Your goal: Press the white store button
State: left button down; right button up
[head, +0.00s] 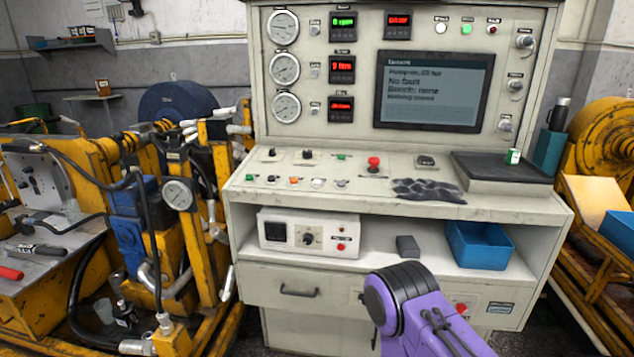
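A small white button (317,183) sits in the lower row of controls on the left half of the console's sloped desk (225,185). An orange button (294,181) is just left of it. Its label is too small to read, so I cannot confirm that it is the store button. A round white lamp or button (441,29) also shows on the upright panel. Neither of my grippers is visible. A purple arm link of mine with a black joint rises at the bottom centre-right, in front of the lower drawers, apart from the desk.
A red mushroom button (373,162) stands right of the small controls. A dark cloth-like patch (428,190) and a black tray (500,177) with a small green-white item (513,156) lie further right. The screen (433,90) reads "No fault". Yellow machinery (205,180) crowds the left.

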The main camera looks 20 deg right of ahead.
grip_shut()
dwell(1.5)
